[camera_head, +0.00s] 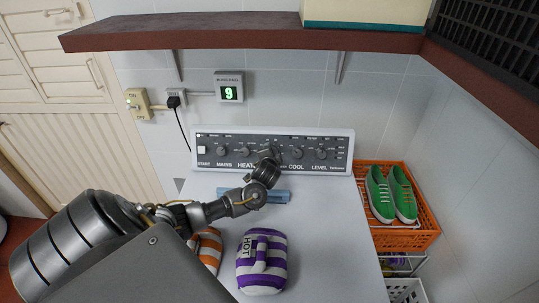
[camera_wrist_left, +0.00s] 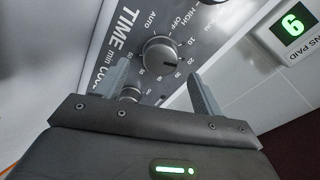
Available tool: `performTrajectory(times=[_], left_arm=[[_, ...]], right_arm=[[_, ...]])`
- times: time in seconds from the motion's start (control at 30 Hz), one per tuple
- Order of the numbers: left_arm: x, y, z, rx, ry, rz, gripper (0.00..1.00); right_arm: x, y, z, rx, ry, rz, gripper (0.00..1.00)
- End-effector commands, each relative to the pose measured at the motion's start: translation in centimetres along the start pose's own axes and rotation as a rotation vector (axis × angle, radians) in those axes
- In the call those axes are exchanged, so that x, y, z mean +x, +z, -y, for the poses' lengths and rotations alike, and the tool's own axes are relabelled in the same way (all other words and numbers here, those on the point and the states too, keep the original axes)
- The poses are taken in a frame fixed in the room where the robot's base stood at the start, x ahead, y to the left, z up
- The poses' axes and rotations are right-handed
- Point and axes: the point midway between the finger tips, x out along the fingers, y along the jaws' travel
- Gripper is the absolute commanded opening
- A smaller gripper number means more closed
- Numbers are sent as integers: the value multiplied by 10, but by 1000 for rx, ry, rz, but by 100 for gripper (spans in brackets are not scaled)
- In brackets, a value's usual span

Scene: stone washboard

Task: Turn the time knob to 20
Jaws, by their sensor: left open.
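The control panel (camera_head: 220,147) is a white-framed grey unit with a row of dark knobs. The time knob (camera_wrist_left: 160,54) is round and dark grey in the left wrist view, under the word TIME. Its dark mark points roughly at the printed 20. My left gripper (camera_head: 272,157) reaches the middle of the panel and hides the time knob in the head view. In the left wrist view my left gripper (camera_wrist_left: 155,90) is open, one finger on each side of the knob. I cannot tell whether the fingers touch it. My right gripper is not in view.
A brown shelf (camera_head: 240,40) hangs above the panel. A purple-striped mitt (camera_head: 262,262) and an orange-striped one (camera_head: 210,248) lie on the white top, by a blue item (camera_head: 277,196). An orange basket (camera_head: 413,236) with green shoes (camera_head: 391,194) stands at right.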

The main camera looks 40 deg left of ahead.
Motion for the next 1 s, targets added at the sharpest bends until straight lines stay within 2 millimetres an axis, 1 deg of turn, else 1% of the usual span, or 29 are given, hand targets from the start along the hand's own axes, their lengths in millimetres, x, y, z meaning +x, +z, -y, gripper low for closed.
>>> performTrajectory(times=[0.03,0.1,0.2,0.3,0.4,0.6,1.0], left_arm=[[-10,0,-3,-1,2,-5,68],[-24,-1,-1,-1,1,-5,68],[-41,0,-2,-1,4,-3,68],[-53,-1,0,-1,2,-3,68],[-61,0,0,-1,1,-2,68],[-68,0,0,0,3,0,68],[-68,0,-1,0,3,0,68]], right_arm=[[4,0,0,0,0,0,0],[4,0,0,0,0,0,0],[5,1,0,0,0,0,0],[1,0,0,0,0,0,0],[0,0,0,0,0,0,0],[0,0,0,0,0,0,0],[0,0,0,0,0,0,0]])
